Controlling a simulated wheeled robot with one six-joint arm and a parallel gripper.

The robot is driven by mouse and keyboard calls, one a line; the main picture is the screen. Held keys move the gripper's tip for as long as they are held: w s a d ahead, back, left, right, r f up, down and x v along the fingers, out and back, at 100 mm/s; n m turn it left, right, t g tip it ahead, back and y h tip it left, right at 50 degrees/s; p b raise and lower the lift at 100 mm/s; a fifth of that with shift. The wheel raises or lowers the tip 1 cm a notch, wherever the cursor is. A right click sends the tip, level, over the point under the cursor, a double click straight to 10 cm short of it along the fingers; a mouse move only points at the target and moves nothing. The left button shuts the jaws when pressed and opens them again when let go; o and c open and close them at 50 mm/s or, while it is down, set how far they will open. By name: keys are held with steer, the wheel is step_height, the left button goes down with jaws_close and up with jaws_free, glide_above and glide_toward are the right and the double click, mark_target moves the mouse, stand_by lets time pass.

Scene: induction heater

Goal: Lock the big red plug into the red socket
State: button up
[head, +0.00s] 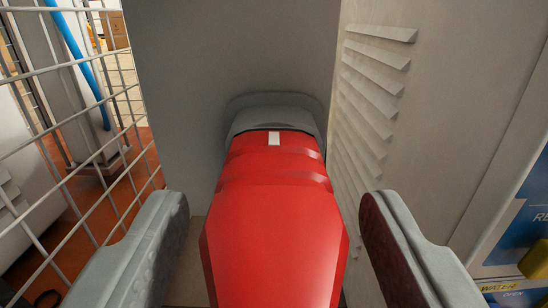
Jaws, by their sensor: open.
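The big red plug (275,230) fills the lower middle of the head view. Its far end meets a grey collar (275,118) on a grey panel, and a small white mark (274,138) shows on top near that collar. The red socket is not distinguishable; I cannot tell whether the plug is fully locked. My gripper (272,215) is open, one finger on each side of the plug. Gaps show between the plug and both fingers. The plug's near end runs out of the bottom of the picture.
The grey panel (200,70) stands right behind the plug. A pale vented cabinet wall (420,130) rises close on the right, with blue and yellow labels (515,240) at the far right. A wire mesh fence (85,120) stands on the left, with a blue hose (80,60) beyond.

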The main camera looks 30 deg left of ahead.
steer(key=shift+x, duration=0.95)
stand_by(0.3)
jaws_close()
steer(key=shift+s, duration=0.1)
steer(key=shift+s+d, duration=0.1)
steer(key=shift+d, duration=0.05)
steer(key=shift+v, duration=2.5)
steer(key=shift+s+d, duration=0.15)
steer(key=shift+s, duration=0.1)
